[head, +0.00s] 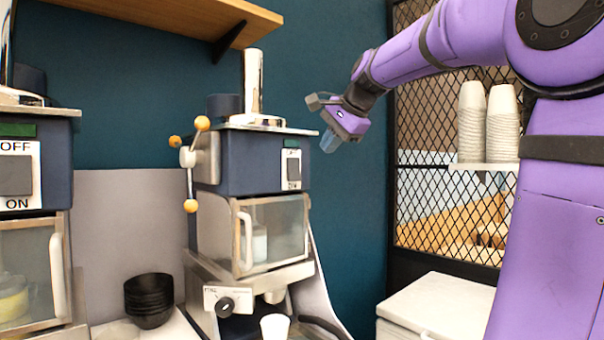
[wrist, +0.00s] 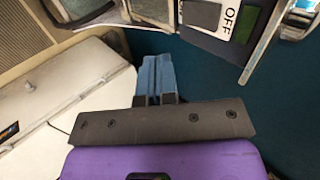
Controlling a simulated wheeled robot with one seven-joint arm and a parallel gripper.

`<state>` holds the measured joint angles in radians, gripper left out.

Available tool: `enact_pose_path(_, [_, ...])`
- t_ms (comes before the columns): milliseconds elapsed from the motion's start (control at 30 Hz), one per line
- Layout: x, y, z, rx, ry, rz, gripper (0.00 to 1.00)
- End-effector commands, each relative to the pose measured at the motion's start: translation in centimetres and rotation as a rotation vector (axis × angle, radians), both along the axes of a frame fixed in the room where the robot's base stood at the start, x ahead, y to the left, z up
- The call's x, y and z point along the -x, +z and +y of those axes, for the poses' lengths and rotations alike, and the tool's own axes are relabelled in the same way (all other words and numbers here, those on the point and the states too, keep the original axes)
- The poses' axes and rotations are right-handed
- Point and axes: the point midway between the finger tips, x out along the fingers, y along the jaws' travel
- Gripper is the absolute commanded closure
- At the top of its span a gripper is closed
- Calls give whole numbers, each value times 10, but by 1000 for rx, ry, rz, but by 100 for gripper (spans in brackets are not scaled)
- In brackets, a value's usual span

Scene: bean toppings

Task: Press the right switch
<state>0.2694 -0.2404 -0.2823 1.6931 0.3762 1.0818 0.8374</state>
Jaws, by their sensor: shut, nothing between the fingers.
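The right switch (head: 293,169) is a dark rocker on a white plate on the front of the right-hand machine (head: 245,160). In the wrist view the right switch (wrist: 203,14) shows at the top, beside the letters OFF. My gripper (head: 330,143) is in the air to the right of this machine, about level with the top of the switch plate, and apart from it. In the wrist view my gripper (wrist: 155,67) has its blue fingers together and holds nothing. I cannot tell which way the rocker is tipped.
Another machine with an OFF/ON switch (head: 16,175) stands at the left. A wooden shelf (head: 180,15) hangs above. Stacked black bowls (head: 149,298) and a white cup (head: 275,326) sit low in front. A white chest (head: 440,305) and wire mesh (head: 450,110) are at the right.

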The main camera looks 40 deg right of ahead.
Motion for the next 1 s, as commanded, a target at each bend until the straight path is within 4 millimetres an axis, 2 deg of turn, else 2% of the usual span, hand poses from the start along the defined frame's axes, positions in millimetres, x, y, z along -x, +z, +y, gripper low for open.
enact_pose_path(167, [-5, 9, -12, -31, -48, -12, 100])
enact_pose_path(567, [-8, 6, -12, -32, -47, -12, 100])
enact_pose_path(733, [-20, -8, -11, -32, -46, -10, 100])
enact_pose_path(1000, [-54, -45, -10, -33, -47, -9, 100])
